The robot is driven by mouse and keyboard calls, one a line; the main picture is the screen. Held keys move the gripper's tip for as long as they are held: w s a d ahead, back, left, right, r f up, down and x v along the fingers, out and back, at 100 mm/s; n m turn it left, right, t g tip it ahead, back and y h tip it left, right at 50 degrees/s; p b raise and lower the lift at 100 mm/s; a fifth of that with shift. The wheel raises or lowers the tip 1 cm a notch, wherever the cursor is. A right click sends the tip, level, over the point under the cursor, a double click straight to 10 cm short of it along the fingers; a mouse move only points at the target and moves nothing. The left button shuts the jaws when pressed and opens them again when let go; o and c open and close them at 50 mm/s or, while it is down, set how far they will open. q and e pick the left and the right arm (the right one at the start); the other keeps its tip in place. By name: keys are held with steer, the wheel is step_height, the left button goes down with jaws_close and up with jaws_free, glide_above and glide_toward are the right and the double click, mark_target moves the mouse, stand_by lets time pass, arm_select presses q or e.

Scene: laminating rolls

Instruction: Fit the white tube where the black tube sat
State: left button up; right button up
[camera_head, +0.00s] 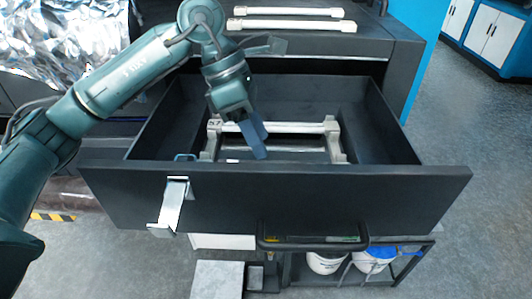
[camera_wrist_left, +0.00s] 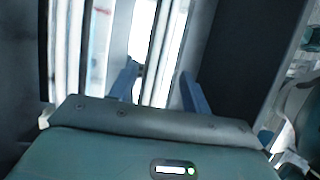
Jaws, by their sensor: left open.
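A white tube (camera_head: 290,127) lies across between two pale end brackets (camera_head: 334,140) inside the open dark drawer (camera_head: 120,178). My left gripper (camera_head: 254,138) points down into the drawer, its blue fingers at the left half of this tube. In the left wrist view the fingers (camera_wrist_left: 158,92) are apart, with a bright white tube (camera_wrist_left: 155,50) passing between and beyond them; contact cannot be told. Two more white tubes (camera_head: 291,12) (camera_head: 292,26) lie side by side on top of the cabinet. I cannot make out a black tube. My right gripper is out of view.
The drawer's side walls and tall front panel surround the brackets. A metal bracket (camera_head: 172,205) hangs on the drawer front. Crumpled foil (camera_head: 65,40) lies at upper left. Below stands a frame with white buckets (camera_head: 326,262). The floor at right is clear.

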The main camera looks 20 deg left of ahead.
arm_select(q)
steer(key=v, duration=0.7)
steer(key=shift+b, duration=0.3)
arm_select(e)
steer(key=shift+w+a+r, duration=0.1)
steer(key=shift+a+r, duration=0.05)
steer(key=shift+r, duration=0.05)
arm_select(q)
steer(key=shift+r, duration=0.1)
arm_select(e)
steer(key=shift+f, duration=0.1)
